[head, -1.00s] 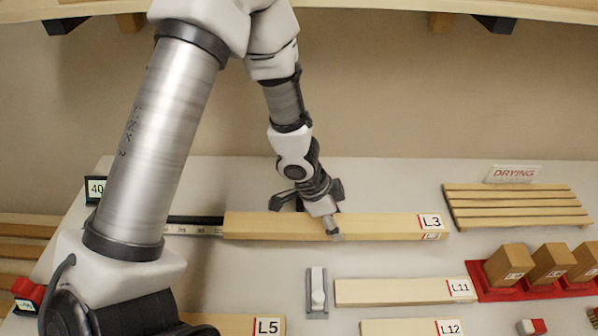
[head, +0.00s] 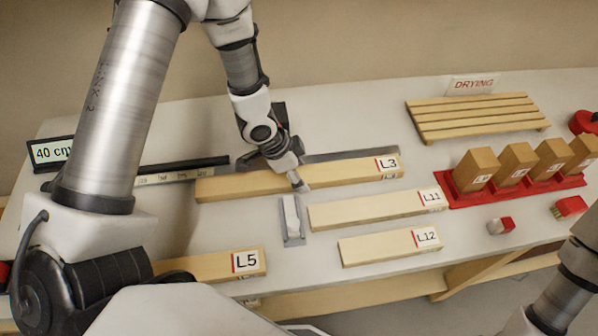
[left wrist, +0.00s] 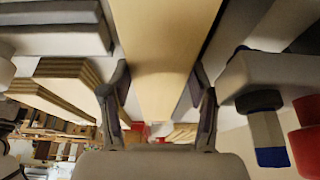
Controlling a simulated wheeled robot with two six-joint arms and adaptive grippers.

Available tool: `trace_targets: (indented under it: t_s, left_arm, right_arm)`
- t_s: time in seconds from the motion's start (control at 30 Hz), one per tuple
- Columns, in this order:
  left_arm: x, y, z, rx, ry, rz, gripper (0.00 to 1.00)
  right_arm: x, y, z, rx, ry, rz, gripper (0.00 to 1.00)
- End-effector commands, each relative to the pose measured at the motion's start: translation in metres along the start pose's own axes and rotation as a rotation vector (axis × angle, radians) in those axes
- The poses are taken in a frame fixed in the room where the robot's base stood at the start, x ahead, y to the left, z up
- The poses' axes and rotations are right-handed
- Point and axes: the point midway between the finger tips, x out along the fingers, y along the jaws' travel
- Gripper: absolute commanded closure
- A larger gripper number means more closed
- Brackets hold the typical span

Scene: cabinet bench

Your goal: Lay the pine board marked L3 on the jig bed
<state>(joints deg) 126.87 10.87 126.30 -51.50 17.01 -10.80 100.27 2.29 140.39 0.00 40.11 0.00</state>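The pine board L3 (head: 340,177) is a long pale board with a red-edged label at its right end. My left gripper (head: 298,181) is at the board's middle, fingers astride it. Behind the board are a ruler strip (head: 180,175) and a dark fence, with a grey strip (head: 350,154) farther right, apparently the jig bed. The board lies in front of this strip in the picture; whether it touches the bench is unclear. My right gripper is out of view.
Boards L11 (head: 370,210), L12 (head: 390,246) and L5 (head: 210,265) lie nearer. A small grey block holder (head: 292,220) stands close in front of L3. A red tray (head: 455,199) of wooden blocks and a slatted drying rack (head: 475,116) are at right.

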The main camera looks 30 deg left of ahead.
Motion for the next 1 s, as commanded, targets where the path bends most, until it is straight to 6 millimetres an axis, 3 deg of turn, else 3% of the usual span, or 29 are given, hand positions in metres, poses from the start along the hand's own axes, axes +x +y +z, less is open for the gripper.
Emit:
trace_targets:
  t_s: [0.47,0.57,0.8,1.0]
  left_arm:
    - [-0.010,-0.001,-0.002,-0.001,0.001,-0.001,0.18]
    - [-0.029,-0.001,-0.003,-0.003,0.004,-0.003,0.18]
    - [-0.095,-0.001,-0.004,-0.003,0.006,-0.002,0.18]
    - [-0.122,0.000,-0.003,-0.001,0.001,0.000,0.18]
  right_arm:
    - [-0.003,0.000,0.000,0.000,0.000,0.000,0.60]
    - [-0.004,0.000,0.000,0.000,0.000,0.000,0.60]
    - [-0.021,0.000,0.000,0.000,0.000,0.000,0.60]
    - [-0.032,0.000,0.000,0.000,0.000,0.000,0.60]
